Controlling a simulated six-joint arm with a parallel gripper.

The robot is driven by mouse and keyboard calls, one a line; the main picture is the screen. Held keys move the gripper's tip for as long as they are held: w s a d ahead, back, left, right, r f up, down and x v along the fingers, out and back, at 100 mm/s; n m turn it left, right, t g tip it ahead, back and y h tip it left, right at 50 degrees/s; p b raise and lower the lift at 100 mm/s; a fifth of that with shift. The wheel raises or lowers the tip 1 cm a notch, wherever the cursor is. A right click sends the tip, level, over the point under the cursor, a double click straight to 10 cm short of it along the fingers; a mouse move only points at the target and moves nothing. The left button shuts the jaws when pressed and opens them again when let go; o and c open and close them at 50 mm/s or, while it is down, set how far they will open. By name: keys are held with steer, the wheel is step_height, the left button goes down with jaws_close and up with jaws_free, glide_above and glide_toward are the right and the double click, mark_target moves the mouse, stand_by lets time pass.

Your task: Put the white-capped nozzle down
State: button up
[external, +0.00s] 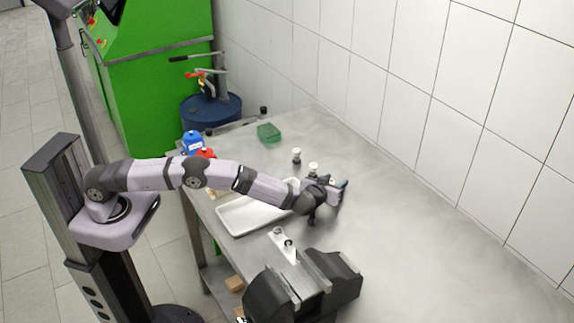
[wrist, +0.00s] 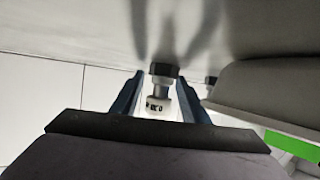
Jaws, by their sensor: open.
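My gripper (external: 341,187) is low over the bench, right of the white tray, in the external view. In the wrist view my gripper (wrist: 161,97) is open. A nozzle (wrist: 160,88) with a white cap and dark base stands between its fingers, with a gap visible on each side. The wrist picture appears upside down, with the nozzle's dark base at the bench surface. In the external view the nozzle between the fingers is hard to make out. Two other white-capped pieces (external: 296,156) (external: 313,168) stand on the bench just behind my arm.
The white tray (external: 236,222) lies partly under my arm. A dark vise (external: 302,285) and a small plate with fittings (external: 283,247) are in front. A green block (external: 268,132) and blue and red bottles (external: 192,142) are farther back. The bench's right side is clear.

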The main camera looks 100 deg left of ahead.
steer(key=shift+s+f, duration=0.1)
steer(key=shift+f, duration=0.2)
steer(key=shift+d+r, duration=0.1)
steer(key=shift+d, duration=0.1)
steer(key=v, duration=0.4)
steer(key=b+v, duration=0.1)
steer(key=v, duration=0.6)
steer(key=shift+d+r, duration=0.25)
steer(key=shift+r, duration=0.25)
